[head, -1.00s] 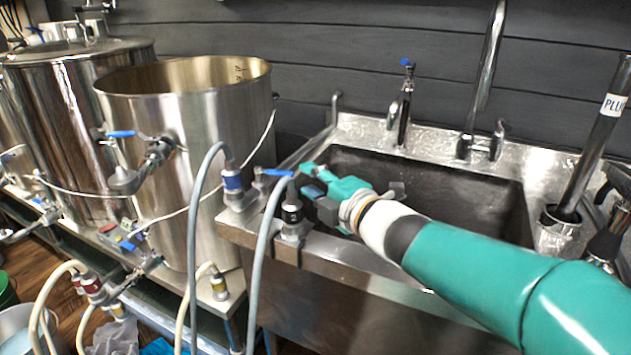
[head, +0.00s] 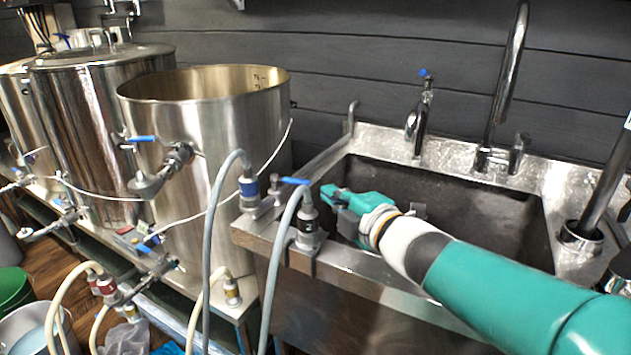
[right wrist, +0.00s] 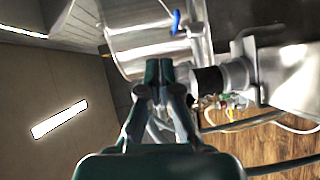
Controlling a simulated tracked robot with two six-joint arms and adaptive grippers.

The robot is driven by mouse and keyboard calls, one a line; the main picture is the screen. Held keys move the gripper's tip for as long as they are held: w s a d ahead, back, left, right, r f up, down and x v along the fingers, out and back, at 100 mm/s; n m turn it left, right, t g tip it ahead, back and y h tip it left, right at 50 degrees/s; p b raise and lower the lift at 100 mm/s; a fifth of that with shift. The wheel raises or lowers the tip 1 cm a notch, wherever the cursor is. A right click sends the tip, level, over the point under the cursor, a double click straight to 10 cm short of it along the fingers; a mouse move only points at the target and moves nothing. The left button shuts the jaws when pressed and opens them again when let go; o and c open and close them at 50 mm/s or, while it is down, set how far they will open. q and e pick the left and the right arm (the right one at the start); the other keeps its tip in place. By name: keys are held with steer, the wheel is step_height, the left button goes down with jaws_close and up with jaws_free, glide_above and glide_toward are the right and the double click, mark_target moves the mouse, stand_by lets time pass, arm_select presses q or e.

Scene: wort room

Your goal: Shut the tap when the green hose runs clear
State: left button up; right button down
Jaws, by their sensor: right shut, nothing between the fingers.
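A tap with a blue lever (head: 295,181) sits at the sink's left rim, beside a grey hose (head: 277,262) whose coupling has a black band (head: 307,224). My right gripper (head: 326,194) is shut and empty, just right of that lever and coupling, over the sink's left edge. In the right wrist view its closed fingertips (right wrist: 158,70) are beside a black-banded coupling (right wrist: 207,80). I cannot make out a green hose or any liquid flowing. My left gripper is not in view.
A second grey hose (head: 213,240) has a blue-banded coupling. Steel kettles, one open (head: 205,140), stand at left. The sink (head: 480,205) has a blue-topped faucet (head: 420,110) behind. A green bucket (head: 12,292) and a pail (head: 30,325) are on the floor.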

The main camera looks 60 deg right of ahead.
steer(key=s+d+m+g+h, duration=0.4)
steer(key=s+d+m+g, duration=0.3)
steer(key=d+m, duration=0.55)
step_height(320, 180, up, 6)
steer(key=r+m+g+y+p, duration=0.1)
steer(key=m+g+y+p, duration=0.65)
steer(key=m+p, duration=0.95)
glide_above(296, 181)
steer(key=d+p, duration=0.3)
steer(key=n, duration=0.3)
steer(key=w+x, duration=0.1)
steer(key=x, duration=0.9)
steer(key=shift+t+y, duration=0.25)
steer(key=shift+t, duration=0.1)
steer(key=shift+s+a+f+p, duration=0.1)
steer(key=shift+s+a+p, duration=0.1)
steer(key=shift+a, duration=0.5)
steer(key=shift+s+a+f+p, duration=0.1)
steer(key=shift+s+a, duration=0.1)
steer(key=shift+a, duration=0.5)
steer(key=shift+s+a+p, duration=0.15)
steer(key=shift+s+a, duration=0.05)
steer(key=shift+a, duration=0.5)
